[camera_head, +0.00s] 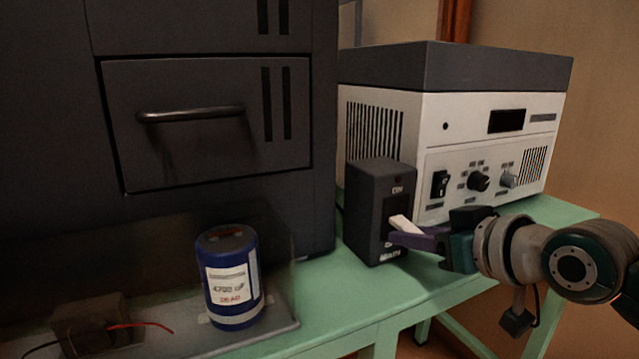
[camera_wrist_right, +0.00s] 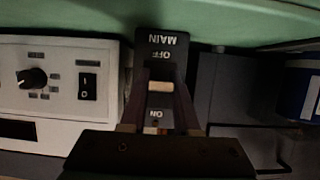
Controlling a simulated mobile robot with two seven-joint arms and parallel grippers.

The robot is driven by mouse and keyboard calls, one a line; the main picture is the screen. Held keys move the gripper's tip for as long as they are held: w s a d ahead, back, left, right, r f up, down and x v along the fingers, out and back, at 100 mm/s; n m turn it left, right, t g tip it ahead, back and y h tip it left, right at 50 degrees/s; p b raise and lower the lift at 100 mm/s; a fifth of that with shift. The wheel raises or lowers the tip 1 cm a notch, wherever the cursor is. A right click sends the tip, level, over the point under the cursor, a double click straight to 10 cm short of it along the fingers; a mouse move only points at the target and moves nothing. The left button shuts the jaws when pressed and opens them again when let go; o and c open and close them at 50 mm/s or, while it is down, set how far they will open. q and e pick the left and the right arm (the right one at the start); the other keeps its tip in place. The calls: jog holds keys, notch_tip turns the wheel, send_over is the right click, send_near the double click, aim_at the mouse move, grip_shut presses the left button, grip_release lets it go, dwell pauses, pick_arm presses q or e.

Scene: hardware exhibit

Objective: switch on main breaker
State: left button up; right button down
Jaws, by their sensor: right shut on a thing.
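The main breaker is a dark box (camera_head: 368,205) standing on the green bench, left of the white instrument. Its face reads ON at the top and MAIN at the bottom. A pale lever (camera_head: 403,224) sticks out of its face. My right gripper (camera_head: 398,232) reaches in from the right and is shut on the lever. In the right wrist view, which is upside down, the lever (camera_wrist_right: 160,88) lies between the fingertips, nearer the OFF label than ON. The fingers hide part of the breaker's face. My left gripper is not in view.
The white instrument (camera_head: 435,130) with knobs and a rocker switch stands close to the breaker's right. A dark drawer cabinet (camera_head: 215,90) is behind on the left. A blue capacitor can (camera_head: 228,275) stands on a tray at front left. The green bench (camera_head: 370,300) is clear in front of the breaker.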

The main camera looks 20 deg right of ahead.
aim_at(406, 225)
notch_tip(406, 225, up, 3)
jog(key=g+p, duration=0.4)
jog(key=p, duration=0.4)
jog(key=shift+w+f, duration=0.1)
jog(key=shift+w+g+p, duration=0.1)
jog(key=shift+g+p, duration=0.9)
jog(key=shift+g, duration=0.2)
jog(key=shift+g+h+p, duration=0.3)
jog(key=shift+g, duration=0.2)
jog(key=c, duration=0.6)
grip_release()
jog(key=shift+w, duration=0.1)
jog(key=shift+c, duration=0.2)
jog(key=shift+r, duration=0.2)
